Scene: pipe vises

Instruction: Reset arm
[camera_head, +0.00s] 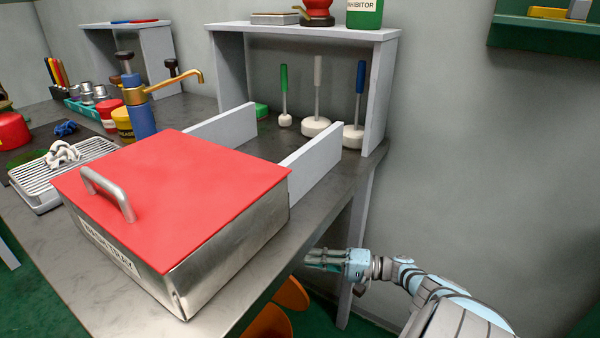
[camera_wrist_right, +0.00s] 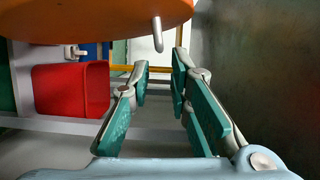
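My right arm comes in from the lower right in the head view. Its gripper (camera_head: 325,261) is beside the table's right edge, below the level of the tabletop. In the right wrist view, the two green-padded fingers of the right gripper (camera_wrist_right: 158,90) stand apart with nothing between them, so it is open and empty. My left arm and gripper do not show in either view. A metal box with a red lid (camera_head: 175,190) and a grey handle sits on the table's near corner, apart from the right gripper.
The grey table (camera_head: 45,240) holds a blue pump with a brass spout (camera_head: 142,110), a dish rack (camera_head: 40,185) and a shelf (camera_head: 305,33) over several brushes. Orange seats (camera_head: 268,322) are under the table's edge. A red bin (camera_wrist_right: 72,90) shows in the wrist view. The wall is close on the right.

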